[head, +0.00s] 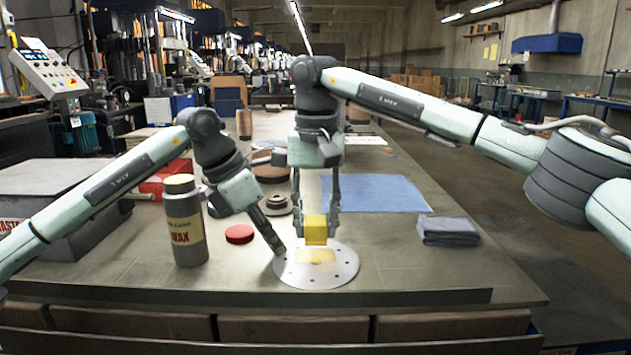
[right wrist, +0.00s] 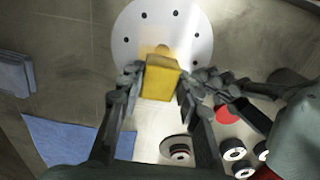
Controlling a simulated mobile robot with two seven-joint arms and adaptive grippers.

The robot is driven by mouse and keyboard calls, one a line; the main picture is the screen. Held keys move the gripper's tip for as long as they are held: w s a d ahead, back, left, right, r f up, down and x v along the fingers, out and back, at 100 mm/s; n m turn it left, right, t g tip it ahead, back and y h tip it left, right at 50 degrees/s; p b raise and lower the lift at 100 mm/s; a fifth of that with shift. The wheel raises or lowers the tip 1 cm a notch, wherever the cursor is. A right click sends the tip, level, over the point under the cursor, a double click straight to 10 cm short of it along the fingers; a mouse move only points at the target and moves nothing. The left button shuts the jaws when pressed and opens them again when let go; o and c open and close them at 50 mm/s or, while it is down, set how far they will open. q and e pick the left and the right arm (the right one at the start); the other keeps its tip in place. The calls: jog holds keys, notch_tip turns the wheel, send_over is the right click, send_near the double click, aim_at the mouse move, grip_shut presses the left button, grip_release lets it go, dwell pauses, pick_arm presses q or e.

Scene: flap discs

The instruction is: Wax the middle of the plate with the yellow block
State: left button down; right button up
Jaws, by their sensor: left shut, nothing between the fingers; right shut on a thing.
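The round grey-white plate (head: 345,272) with small holes near its rim lies on the bench. A pale yellow patch (head: 318,257) shows on its middle. My right gripper (head: 317,228) is shut on the yellow block (head: 316,236), over the plate's far-middle part; whether the block touches the plate I cannot tell. In the right wrist view the block (right wrist: 161,80) is between the fingers, in front of the plate (right wrist: 135,32). My left gripper (head: 279,250) is shut and empty, its tip at the plate's left edge.
A blue cloth (head: 375,193) and a folded cloth (head: 447,231) lie to the right. The bench front is clear.

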aim_at(312, 215)
pick_arm(q)
jog(key=shift+s+d+f, duration=0.1)
jog(key=shift+f, duration=0.05)
pick_arm(e)
jog(key=shift+w+a, duration=0.2)
jog(key=shift+w, duration=0.7)
notch_tip(312, 215, up, 4)
jog(key=shift+a+r, duration=0.1)
jog(key=shift+a, duration=0.05)
jog(key=shift+d+r, duration=0.2)
jog(key=shift+r, duration=1.15)
